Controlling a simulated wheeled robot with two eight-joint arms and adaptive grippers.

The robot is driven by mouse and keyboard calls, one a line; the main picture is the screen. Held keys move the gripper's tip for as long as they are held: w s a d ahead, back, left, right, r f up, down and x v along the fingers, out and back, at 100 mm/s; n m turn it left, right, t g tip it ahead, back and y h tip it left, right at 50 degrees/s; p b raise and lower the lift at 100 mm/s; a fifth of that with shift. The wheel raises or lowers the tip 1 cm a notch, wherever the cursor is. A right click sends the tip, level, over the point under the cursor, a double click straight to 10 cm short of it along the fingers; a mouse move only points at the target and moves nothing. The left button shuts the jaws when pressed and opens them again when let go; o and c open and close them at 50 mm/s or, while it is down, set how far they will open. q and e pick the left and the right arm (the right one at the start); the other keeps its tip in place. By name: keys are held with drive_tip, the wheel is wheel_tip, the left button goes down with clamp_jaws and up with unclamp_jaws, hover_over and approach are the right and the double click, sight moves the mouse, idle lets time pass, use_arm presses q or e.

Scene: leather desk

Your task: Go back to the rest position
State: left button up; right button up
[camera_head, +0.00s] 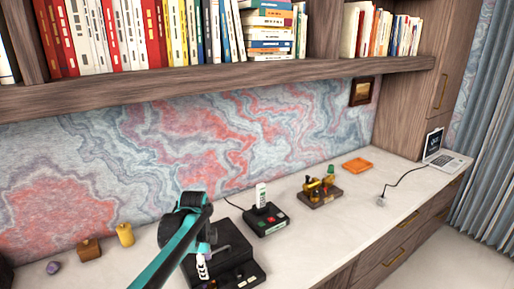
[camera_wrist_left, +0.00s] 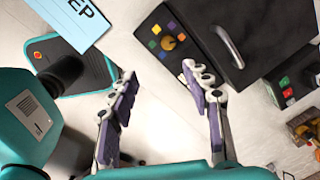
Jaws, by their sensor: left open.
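My left gripper (camera_head: 203,265) is at the lower middle of the head view, partly hidden by my teal arm, in front of a black box-like device (camera_head: 237,262). In the left wrist view the two purple-padded fingers of my left gripper (camera_wrist_left: 160,85) are spread apart. Bare pale surface shows between them and nothing is held. The black device with a metal handle and coloured buttons (camera_wrist_left: 245,35) lies beyond the right finger, apart from it as far as I can tell. My right gripper shows in neither view.
Along the white desk (camera_head: 335,215) stand a yellow bottle-shaped object (camera_head: 125,235), a brown block (camera_head: 90,249), a small black device (camera_head: 267,220), a brass-coloured mechanism (camera_head: 319,192), an orange tray (camera_head: 357,165) and a laptop (camera_head: 446,158). A bookshelf (camera_head: 240,80) overhangs.

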use_arm(q)
drive_tip(key=s+r+n+t, duration=0.1)
drive_tip(key=s+n+t, duration=0.5)
drive_tip(key=s+n, duration=1.1)
drive_tip(key=s, duration=0.5)
drive_tip(key=shift+s+a, duration=0.2)
drive_tip(key=shift+s, duration=0.15)
drive_tip(key=shift+r, duration=0.1)
